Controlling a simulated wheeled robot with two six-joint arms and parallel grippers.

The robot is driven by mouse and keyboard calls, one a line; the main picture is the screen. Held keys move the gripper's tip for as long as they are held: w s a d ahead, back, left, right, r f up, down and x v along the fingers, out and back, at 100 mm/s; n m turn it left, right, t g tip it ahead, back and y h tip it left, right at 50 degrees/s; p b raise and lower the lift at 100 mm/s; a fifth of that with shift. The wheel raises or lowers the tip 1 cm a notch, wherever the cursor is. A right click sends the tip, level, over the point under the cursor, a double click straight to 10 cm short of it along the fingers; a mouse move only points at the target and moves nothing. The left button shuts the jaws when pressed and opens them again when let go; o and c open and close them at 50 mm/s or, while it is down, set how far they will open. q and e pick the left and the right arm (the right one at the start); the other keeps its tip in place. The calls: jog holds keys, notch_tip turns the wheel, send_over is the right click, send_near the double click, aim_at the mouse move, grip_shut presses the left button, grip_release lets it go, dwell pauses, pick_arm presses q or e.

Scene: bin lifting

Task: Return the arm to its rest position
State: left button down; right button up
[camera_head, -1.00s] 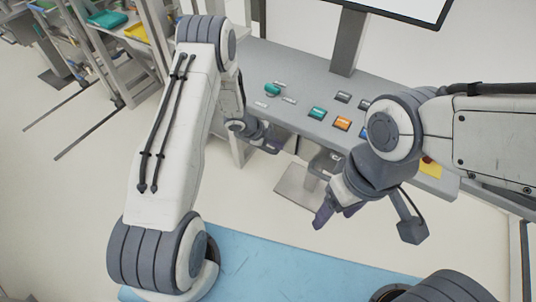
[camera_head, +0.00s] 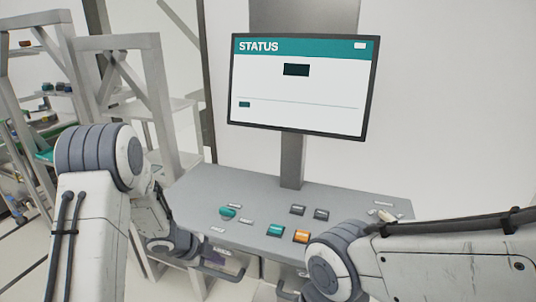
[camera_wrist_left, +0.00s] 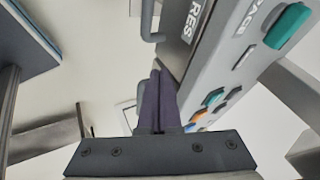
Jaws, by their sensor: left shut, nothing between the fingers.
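My left arm (camera_head: 95,215) comes in from the left, its elbow high and its wrist hanging in front of the console's left end. My left gripper shows in the left wrist view (camera_wrist_left: 158,102), its two purple fingers pressed together with nothing between them. In that view the fingers point along the console's front side, and I cannot tell the exact gap. My right arm (camera_head: 450,255) comes in from the right across the console's right front. Its gripper is out of view below the picture.
A grey console (camera_head: 185,195) carries teal, orange and dark buttons, including a teal button (camera_head: 275,230) and an orange button (camera_head: 302,236). A status screen (camera_head: 300,85) stands behind it on a post. A grey metal frame (camera_head: 155,85) and shelving stand at the left, close to my left elbow.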

pick_arm(q)
jog(key=s+d+r+n+t+y+b, duration=0.1)
jog(key=s+d+r+n+y, duration=0.2)
jog(key=r+n, duration=0.15)
jog(key=s+d+r+n+y+b, duration=0.1)
jog(key=s+d+r+n+y, duration=0.1)
jog(key=s+d+r+n, duration=0.3)
jog(key=s+d+r+n+g+b, duration=0.1)
jog(key=s+d+g, duration=0.1)
jog(key=s, duration=0.9)
jog(key=s+d+r+n+g, duration=0.1)
jog(key=s+d+r+g, duration=0.1)
jog(key=s, duration=1)
jog(key=shift+d+r+g+h+b, duration=0.15)
jog(key=shift+r+g+h+b, duration=0.2)
jog(key=shift+g, duration=0.55)
jog(key=shift+f, duration=0.1)
